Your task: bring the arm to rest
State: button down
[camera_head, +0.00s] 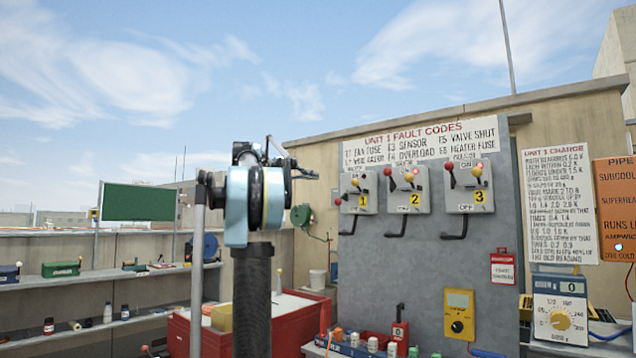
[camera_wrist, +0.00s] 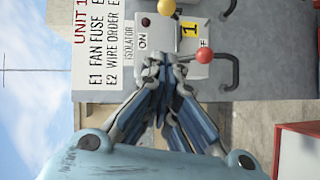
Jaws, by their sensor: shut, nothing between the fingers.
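My gripper (camera_head: 305,173) shows small and side-on in the head view, at the right of my raised arm and in front of the beige wall. In the wrist view my gripper (camera_wrist: 164,78) is shut, its dark and blue fingers close together with nothing seen between them. Behind the fingers, in that view, are the isolator switch 1 (camera_wrist: 190,38) and part of the fault code board (camera_wrist: 98,40), both turned sideways. Nothing is seen touching the gripper, but its distance from the panel cannot be told.
A grey panel (camera_head: 390,268) at the right carries switches 1, 2 (camera_head: 409,201) and 3 (camera_head: 467,200) with projecting handles. A red cart (camera_head: 182,332) stands low behind my arm. Shelves (camera_head: 100,275) with bottles and boxes line the left. Open sky lies above.

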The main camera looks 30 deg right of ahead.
jog(key=shift+w+a+r, duration=0.1)
jog(key=shift+a, duration=0.5)
jog(key=s+a+f+n+t+y, duration=0.1)
jog(key=s+a+f+y, duration=0.4)
jog(key=f, duration=1.7)
jog(key=s+a+f+n+t+y, duration=0.1)
jog(key=s+a+f+y, duration=0.4)
jog(key=s+a+f, duration=1.1)
jog(key=s+a+f+n+t+y, duration=0.2)
jog(key=s+a+f+y, duration=0.4)
jog(key=f, duration=2.3)
jog(key=s+a+t, duration=0.1)
jog(key=s+a, duration=0.3)
jog(key=a, duration=0.4)
jog(key=shift+s+f, duration=0.3)
jog(key=shift+f, duration=0.05)
jog(key=shift+d, duration=0.1)
jog(key=shift+w+f, duration=0.2)
jog(key=shift+w, duration=0.25)
